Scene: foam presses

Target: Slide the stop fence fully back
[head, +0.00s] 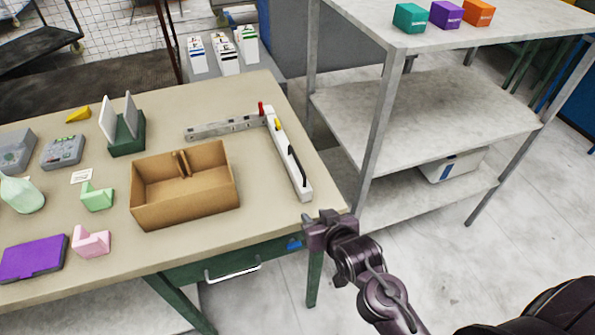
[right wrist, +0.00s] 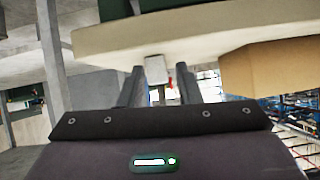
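A white rail (head: 290,160) lies near the right edge of the table, with a dark handle-like strip, a small yellow piece and an upright red piece (head: 261,108) at its far end. A grey metal bar with holes (head: 225,127) runs left from that far end. I cannot tell which of these parts is the stop fence. My right gripper (head: 318,219) is just off the table's front right corner, close to the rail's near end but apart from it. In the right wrist view its fingers (right wrist: 161,78) stand apart with a pale block-like end visible beyond. My left gripper is out of view.
An open cardboard box (head: 185,210) stands left of the rail. Green and pink blocks, a purple case (head: 33,258) and grey devices lie farther left. A grey shelf unit (head: 440,110) stands right of the table. The tabletop between box and rail is clear.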

